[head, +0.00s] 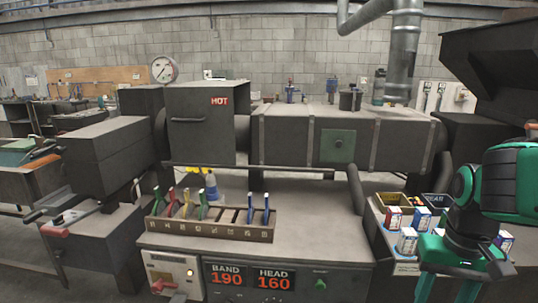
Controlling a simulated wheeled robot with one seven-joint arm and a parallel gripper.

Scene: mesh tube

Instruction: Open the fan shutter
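A green square plate (338,146) with a small dark round knob at its middle sits on the front of the long dark duct (290,138), right of centre. It lies flat against the duct and may be the fan shutter; no label names it. My gripper (447,290) is at the lower right, pointing down, with two green fingers apart and nothing seen between them. Its fingertips run to the lower picture edge. It is well below and to the right of the green plate, not touching it.
A rack (212,225) of coloured levers stands on the console (270,247) in front of the duct. Small boxes (408,240) sit on the right bench beside my gripper. A box marked HOT (205,125) joins the duct. A bent pipe (357,187) hangs right of the plate.

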